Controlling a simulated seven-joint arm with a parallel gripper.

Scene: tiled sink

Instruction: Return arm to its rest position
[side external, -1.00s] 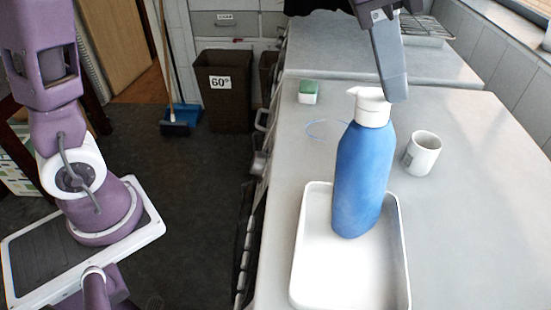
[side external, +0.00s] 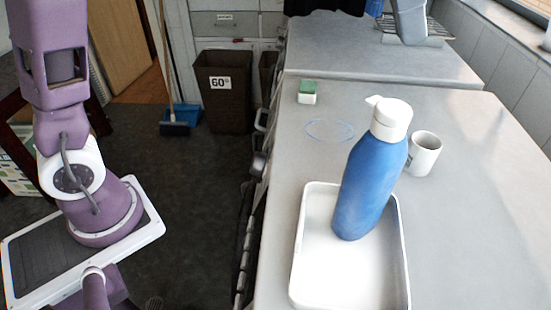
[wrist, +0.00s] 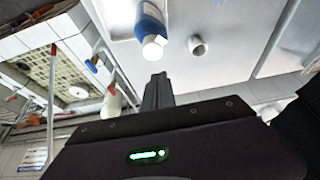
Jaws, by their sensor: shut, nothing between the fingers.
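The bottle also shows at the top of the wrist view (wrist: 150,17).
A white mug (side external: 423,155) stands right of the bottle. A green-and-white sponge (side external: 308,92) and a thin blue ring (side external: 330,121) lie on the grey counter (side external: 470,230). A wire rack (side external: 428,40) is at the back. Bins and a broom stand at left.

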